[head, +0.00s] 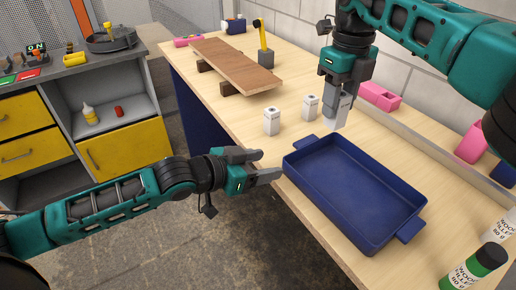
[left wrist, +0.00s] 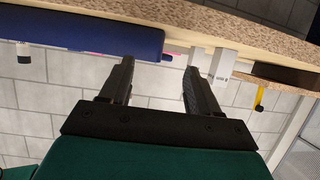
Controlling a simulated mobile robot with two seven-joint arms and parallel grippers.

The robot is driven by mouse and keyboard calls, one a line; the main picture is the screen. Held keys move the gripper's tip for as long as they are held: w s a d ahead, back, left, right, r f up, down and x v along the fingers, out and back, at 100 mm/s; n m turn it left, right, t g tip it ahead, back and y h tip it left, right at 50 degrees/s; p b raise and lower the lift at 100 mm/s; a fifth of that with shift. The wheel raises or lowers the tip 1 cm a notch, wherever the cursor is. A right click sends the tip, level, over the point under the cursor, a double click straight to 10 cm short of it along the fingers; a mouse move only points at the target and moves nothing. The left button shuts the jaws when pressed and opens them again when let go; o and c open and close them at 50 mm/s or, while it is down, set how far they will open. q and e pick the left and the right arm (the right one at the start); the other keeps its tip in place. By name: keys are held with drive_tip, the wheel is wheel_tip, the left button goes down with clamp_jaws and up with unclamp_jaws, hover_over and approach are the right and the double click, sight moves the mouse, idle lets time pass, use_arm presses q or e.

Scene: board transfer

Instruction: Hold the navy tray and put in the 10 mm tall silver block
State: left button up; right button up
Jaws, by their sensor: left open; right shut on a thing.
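The navy tray (head: 352,190) lies empty on the wooden table, with a tab handle at each end. It also shows at the upper left of the left wrist view (left wrist: 90,32). My left gripper (head: 270,168) is open and empty, just left of the tray's far-left corner and apart from it. My right gripper (head: 342,112) is shut on a silver block (head: 345,101), held upright beyond the tray's far edge; the fingers partly hide it. Two similar pale blocks stand on the table, one on the left (head: 271,122) and one on the right (head: 310,107). I cannot read their heights.
A brown board (head: 235,66) rests on dark supports farther back, near a yellow-armed device (head: 264,45). Pink containers (head: 379,96) stand beyond a low rail on the right. A grey workbench with yellow drawers (head: 118,155) is at the left.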

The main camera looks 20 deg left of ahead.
sight(296, 147)
use_arm(q)
drive_tip(key=w+d, duration=0.1)
drive_tip(key=w, duration=0.2)
drive_tip(key=w+d+f, duration=0.1)
drive_tip(key=w+d, duration=0.1)
drive_tip(key=w, duration=0.2)
drive_tip(key=w+d, duration=0.1)
drive_tip(key=w, duration=0.2)
drive_tip(key=shift+w+d+f, duration=0.25)
drive_tip(key=shift+d+f, duration=0.05)
drive_tip(key=shift+c, duration=0.2)
clamp_jaws()
idle(0.4)
